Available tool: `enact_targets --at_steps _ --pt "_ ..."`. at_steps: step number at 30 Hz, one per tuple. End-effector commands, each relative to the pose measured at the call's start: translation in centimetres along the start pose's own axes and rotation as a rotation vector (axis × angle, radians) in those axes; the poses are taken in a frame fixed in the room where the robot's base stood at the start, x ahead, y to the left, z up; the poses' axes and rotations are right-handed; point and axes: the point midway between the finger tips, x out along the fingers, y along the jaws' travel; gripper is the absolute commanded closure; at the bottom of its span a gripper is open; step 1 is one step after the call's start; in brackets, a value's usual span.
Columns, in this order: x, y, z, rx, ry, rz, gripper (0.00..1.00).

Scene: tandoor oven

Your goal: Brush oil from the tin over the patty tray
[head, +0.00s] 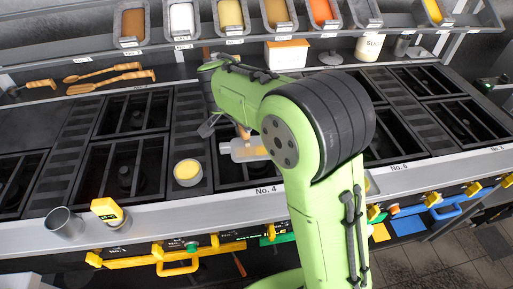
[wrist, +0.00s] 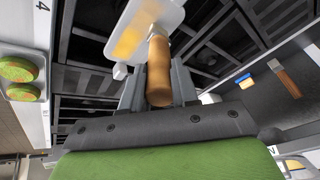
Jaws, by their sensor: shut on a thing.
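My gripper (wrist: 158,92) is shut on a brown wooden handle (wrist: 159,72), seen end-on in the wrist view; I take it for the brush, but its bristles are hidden. A round cup of yellow stuff (head: 187,172), perhaps the oil tin, stands on the range left of my gripper.
The black burner grates (head: 108,172) fill the range. An empty metal cup (head: 63,224) and a yellow device (head: 107,211) stand at the front edge. Wooden utensils (head: 105,78) lie at the back left. A shelf of filled containers (head: 231,15) runs along the back.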

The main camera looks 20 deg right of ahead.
Motion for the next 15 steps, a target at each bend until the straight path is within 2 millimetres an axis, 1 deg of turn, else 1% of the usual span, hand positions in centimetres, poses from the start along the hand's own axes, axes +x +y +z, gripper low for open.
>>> enact_targets --at_steps 10,15 --pt "0.2 0.0 0.1 0.0 0.0 0.0 1.0" --pt "-0.2 -1.1 1.0 -0.004 -0.002 0.001 1.0"
